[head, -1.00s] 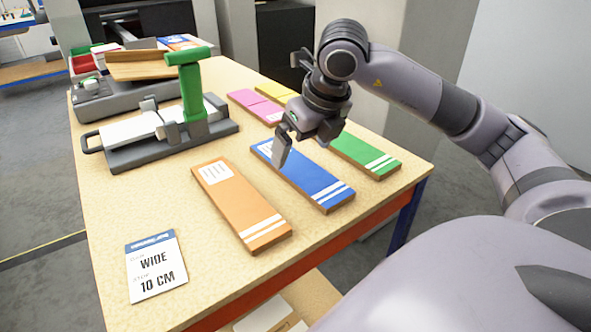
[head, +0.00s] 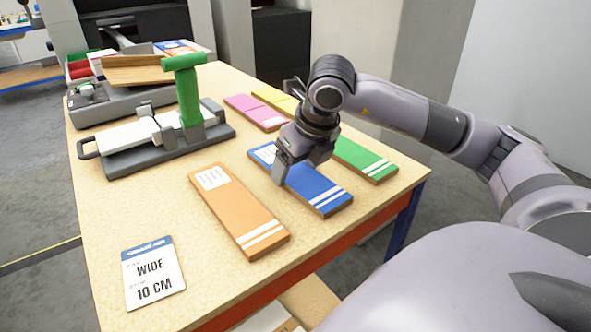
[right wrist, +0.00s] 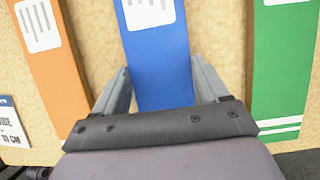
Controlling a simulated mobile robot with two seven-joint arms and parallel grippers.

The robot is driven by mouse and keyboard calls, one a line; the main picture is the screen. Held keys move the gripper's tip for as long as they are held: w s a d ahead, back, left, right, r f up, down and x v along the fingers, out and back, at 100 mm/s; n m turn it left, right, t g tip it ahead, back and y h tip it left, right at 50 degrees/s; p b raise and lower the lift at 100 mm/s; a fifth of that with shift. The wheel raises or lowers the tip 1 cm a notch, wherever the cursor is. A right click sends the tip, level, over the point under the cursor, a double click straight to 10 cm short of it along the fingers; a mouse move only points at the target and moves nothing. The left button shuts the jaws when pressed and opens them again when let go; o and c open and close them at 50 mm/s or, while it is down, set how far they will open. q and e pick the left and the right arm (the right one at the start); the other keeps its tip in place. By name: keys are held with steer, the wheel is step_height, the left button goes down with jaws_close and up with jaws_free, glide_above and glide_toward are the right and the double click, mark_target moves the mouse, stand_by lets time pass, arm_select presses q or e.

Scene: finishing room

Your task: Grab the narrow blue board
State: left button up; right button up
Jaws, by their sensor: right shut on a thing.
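The narrow blue board (head: 326,192) lies flat on the table between the orange and green boards. It has a white label at its far end and two white stripes at its near end. My right gripper (head: 288,172) is down at the blue board, shut across its width near the middle. In the right wrist view the blue board (right wrist: 158,55) runs between the two fingers (right wrist: 161,80), one along each long side. The gripper hides part of the board in the head view. My left gripper is not in view.
The orange board (head: 237,212) lies to the left and the green board (head: 364,158) to the right, both close by. Pink (head: 254,112) and yellow (head: 274,99) boards lie beyond. A grey device with a green post (head: 188,95) and a "WIDE 10 CM" card (head: 153,272) are further left.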

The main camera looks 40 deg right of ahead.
mark_target(297, 173)
steer(key=shift+r, duration=0.15)
step_height(297, 173, up, 20)
steer(key=p, duration=0.4)
steer(key=shift+p, duration=0.3)
